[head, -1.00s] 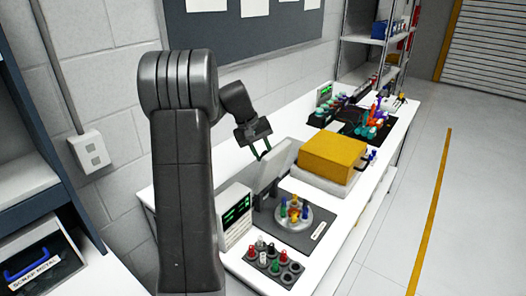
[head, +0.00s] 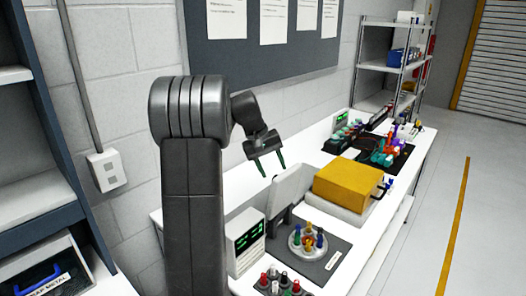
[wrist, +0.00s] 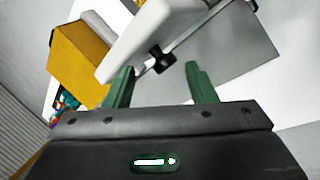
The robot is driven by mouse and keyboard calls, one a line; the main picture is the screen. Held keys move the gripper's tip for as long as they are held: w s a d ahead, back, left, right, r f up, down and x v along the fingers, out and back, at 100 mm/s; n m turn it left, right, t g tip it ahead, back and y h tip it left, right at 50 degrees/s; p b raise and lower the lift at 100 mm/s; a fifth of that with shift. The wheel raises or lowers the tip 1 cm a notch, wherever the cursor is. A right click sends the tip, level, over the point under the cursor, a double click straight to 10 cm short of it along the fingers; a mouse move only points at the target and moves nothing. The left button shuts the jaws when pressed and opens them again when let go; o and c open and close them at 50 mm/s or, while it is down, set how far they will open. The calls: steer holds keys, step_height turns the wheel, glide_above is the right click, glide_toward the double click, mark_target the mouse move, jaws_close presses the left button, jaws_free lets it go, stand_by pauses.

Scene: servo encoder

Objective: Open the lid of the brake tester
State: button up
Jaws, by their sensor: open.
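The brake tester, as far as I can tell, is the unit with a dark base plate (head: 335,245), a round disc (head: 308,243) with coloured pegs, and a pale panel like a lid (head: 291,190). This lid stands up, tilted, behind the disc. In the wrist view the pale lid (wrist: 150,28) fills the upper middle, with a black knob (wrist: 161,60) at its edge. My gripper (head: 272,170) is open and empty, above and left of the lid in the head view. In the wrist view the knob appears between the green fingertips; contact is not visible.
A yellow box (head: 348,183) on a pale base stands close to the lid's right. A white box with green displays (head: 244,240) and a peg block (head: 281,284) are at the front. More pegs and fixtures (head: 382,147) stand farther back. A wall lies behind the bench.

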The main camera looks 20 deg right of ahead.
mark_target(279, 192)
steer(key=v, duration=0.8)
steer(key=shift+a+r, duration=0.3)
steer(key=shift+a, duration=0.1)
stand_by(0.6)
steer(key=x, duration=0.9)
steer(key=p+x, duration=0.1)
steer(key=x, duration=0.4)
steer(key=shift+d+r, duration=0.15)
steer(key=shift+d, duration=0.2)
steer(key=shift+r, duration=0.1)
